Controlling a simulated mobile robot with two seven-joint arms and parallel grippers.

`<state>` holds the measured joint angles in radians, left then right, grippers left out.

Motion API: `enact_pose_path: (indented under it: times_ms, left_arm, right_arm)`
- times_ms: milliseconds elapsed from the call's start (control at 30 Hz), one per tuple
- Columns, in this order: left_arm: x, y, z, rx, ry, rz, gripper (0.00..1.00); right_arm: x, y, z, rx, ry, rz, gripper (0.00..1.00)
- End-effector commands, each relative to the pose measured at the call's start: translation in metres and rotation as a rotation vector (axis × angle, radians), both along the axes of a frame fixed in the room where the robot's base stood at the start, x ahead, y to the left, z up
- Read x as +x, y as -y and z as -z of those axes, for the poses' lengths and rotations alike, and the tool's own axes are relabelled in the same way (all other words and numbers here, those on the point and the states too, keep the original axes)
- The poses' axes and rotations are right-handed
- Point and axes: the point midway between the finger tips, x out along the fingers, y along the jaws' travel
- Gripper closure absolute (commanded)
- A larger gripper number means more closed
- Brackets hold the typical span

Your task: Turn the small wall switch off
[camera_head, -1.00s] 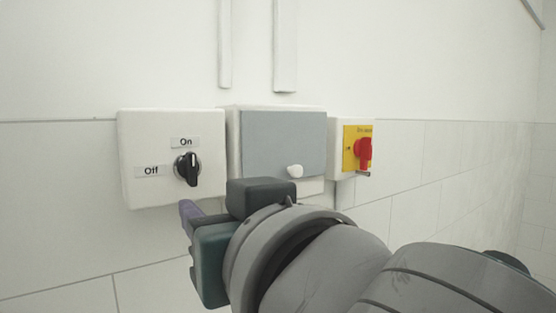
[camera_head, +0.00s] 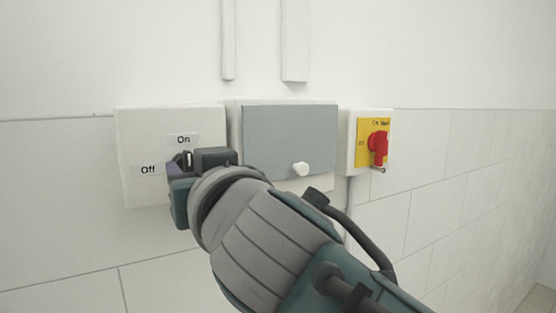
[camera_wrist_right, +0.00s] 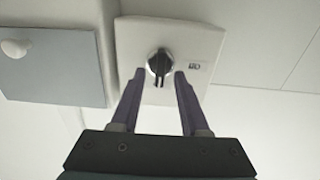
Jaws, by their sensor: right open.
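The small wall switch is a white box (camera_head: 140,130) on the left with "On" and "Off" labels. Its black rotary knob (camera_head: 187,157) has its pointer upright, toward "On", and is partly hidden behind my right gripper (camera_head: 180,166). In the right wrist view the knob (camera_wrist_right: 158,65) shows between the tips of the open right gripper (camera_wrist_right: 160,76), one finger on each side. I cannot tell whether the fingers touch it. My left gripper is not in view.
A white box with a grey cover (camera_head: 290,135) and a white knob (camera_head: 300,169) is right of the switch. Further right is a yellow plate with a red rotary switch (camera_head: 379,148).

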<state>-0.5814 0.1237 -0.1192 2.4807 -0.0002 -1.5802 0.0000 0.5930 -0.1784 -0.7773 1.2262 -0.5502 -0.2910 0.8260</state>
Motion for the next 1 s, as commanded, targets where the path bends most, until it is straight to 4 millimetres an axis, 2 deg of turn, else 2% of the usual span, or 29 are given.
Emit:
enact_pose_path:
  times_ms: [200, 533, 933, 1000]
  left_arm:
    - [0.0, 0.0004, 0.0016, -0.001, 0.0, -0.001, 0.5]
    - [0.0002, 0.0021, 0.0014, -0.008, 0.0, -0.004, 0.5]
    - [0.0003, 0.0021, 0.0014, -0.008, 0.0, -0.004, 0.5]
    - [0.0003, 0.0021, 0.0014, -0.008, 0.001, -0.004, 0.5]
  right_arm:
    - [0.01, -0.0075, 0.0006, -0.001, -0.001, -0.001, 0.55]
    - [0.0112, -0.0088, 0.0008, -0.001, -0.002, -0.002, 0.55]
    - [0.0112, -0.0085, 0.001, -0.001, -0.002, -0.002, 0.99]
    - [0.0112, -0.0085, 0.001, -0.001, -0.002, -0.002, 1.0]
